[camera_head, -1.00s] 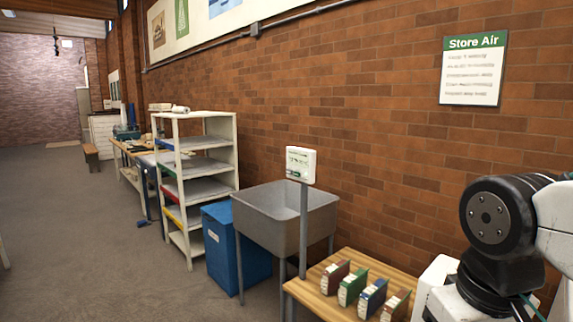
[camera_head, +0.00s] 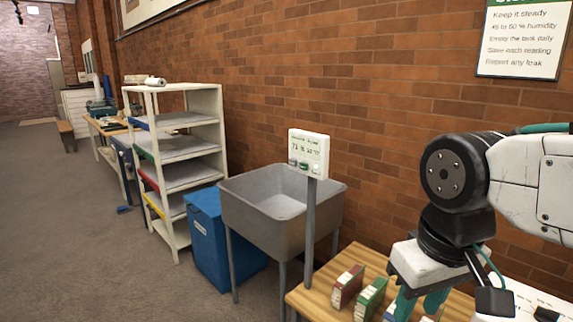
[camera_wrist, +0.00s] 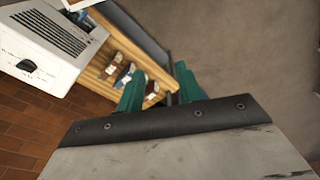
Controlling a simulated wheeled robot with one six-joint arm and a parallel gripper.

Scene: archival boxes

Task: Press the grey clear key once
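A small white display panel (camera_head: 310,143) stands on a grey post in front of the sink. It shows a line of figures, with a row of small keys below. One key (camera_head: 292,162) at the left of the row looks grey, and one at the right looks green. The key labels are too small to read. My gripper (camera_head: 420,304) is at the lower right, well to the right of and below the panel, touching no key. In the wrist view its teal fingers (camera_wrist: 158,88) stand apart with nothing between them. The panel is not recognisable in the wrist view.
A wooden table (camera_head: 318,303) bears several upright archival boxes, including a red one (camera_head: 347,286) and a green one (camera_head: 371,298), near my gripper. A white vented machine (camera_wrist: 50,45) is beside them. A grey sink (camera_head: 255,205), blue bin (camera_head: 205,232) and shelf (camera_head: 185,175) stand left.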

